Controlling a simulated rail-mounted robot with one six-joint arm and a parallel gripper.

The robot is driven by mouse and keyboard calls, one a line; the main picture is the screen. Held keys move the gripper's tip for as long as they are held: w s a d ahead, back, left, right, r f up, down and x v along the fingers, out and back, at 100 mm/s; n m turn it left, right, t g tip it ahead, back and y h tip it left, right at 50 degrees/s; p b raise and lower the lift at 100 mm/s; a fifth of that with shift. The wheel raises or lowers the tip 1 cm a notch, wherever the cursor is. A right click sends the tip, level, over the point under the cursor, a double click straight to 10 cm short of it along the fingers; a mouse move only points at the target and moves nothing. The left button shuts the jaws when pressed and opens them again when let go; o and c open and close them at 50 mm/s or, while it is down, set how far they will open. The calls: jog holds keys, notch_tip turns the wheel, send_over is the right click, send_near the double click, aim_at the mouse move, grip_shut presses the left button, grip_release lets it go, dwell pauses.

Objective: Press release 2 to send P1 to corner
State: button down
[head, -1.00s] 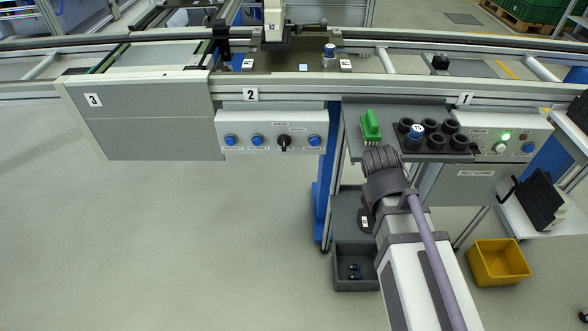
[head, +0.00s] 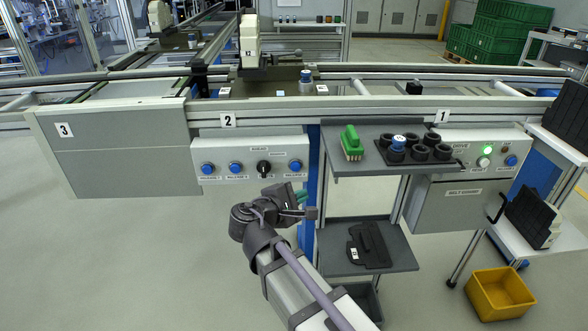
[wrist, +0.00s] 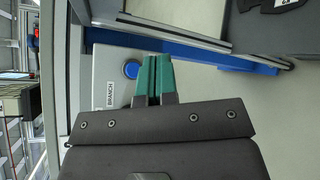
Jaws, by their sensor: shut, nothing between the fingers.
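The control panel (head: 222,172) under the number 2 plate carries blue buttons and a black rotary switch (head: 264,167). Its button labels are too small to read surely. The rightmost blue button (head: 296,166) is just above my gripper (head: 304,196), whose green fingertips are shut and empty. In the wrist view a blue button (wrist: 132,69) shows just left of the green fingertips (wrist: 152,60), near a "BRANCH" label; I cannot tell whether they touch. A dark pallet (head: 270,90) with a blue-topped cylinder (head: 306,80) sits on the conveyor above; its P1 label is not readable.
A lower shelf (head: 325,255) holds a dark part. A blue post (head: 314,165) stands beside the panel. Floor space to the left is free.

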aim_at(296, 171)
jog(key=shift+w+a, duration=0.15)
jog(key=shift+w, duration=1.3)
jog(key=shift+w+a, duration=0.15)
jog(key=shift+w, duration=1.3)
jog(key=shift+w+a, duration=0.15)
jog(key=shift+w, duration=1.3)
jog(key=shift+w, duration=0.1)
jog(key=shift+w, duration=0.3)
jog(key=shift+w, duration=0.45)
jog(key=shift+s, duration=0.85)
jog(key=shift+s, duration=0.1)
